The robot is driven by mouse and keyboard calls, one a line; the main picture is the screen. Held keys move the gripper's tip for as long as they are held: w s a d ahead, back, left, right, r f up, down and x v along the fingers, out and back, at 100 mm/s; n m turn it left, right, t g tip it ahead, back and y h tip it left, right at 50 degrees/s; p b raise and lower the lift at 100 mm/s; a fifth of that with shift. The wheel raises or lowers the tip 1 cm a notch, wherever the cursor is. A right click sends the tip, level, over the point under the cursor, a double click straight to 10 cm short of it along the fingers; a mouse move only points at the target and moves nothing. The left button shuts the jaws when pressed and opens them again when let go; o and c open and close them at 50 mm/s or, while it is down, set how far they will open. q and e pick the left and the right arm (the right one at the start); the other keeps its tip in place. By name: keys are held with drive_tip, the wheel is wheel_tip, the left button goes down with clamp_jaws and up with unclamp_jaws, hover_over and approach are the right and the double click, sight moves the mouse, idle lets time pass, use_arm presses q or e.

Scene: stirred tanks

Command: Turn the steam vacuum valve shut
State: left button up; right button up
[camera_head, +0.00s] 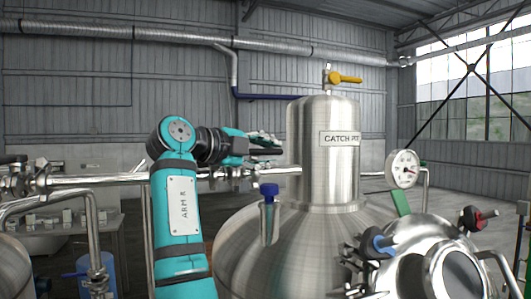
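No valve in view has a readable label naming it steam vacuum, so I cannot tell which one it is. A yellow valve handle (346,78) sits on top of the steel catch pot (326,165), pointing right. A blue valve handle (376,243) and a red valve handle (475,218) are on the steel vessel at the lower right. My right gripper (270,145) is left of the catch pot, above the horizontal pipe. Its fingers look apart and hold nothing visible. My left gripper is out of view.
A blue-capped fitting (268,195) stands on the large tank (240,250) below my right gripper. The horizontal pipe (110,180) runs behind my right arm. A pressure gauge (403,168) stands right of the catch pot. Space above my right gripper is free.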

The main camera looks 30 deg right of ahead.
drive_tip(key=s+a+r, duration=0.1)
drive_tip(key=a, duration=1)
drive_tip(key=shift+s+a+r, duration=0.35)
drive_tip(key=shift+a, duration=0.05)
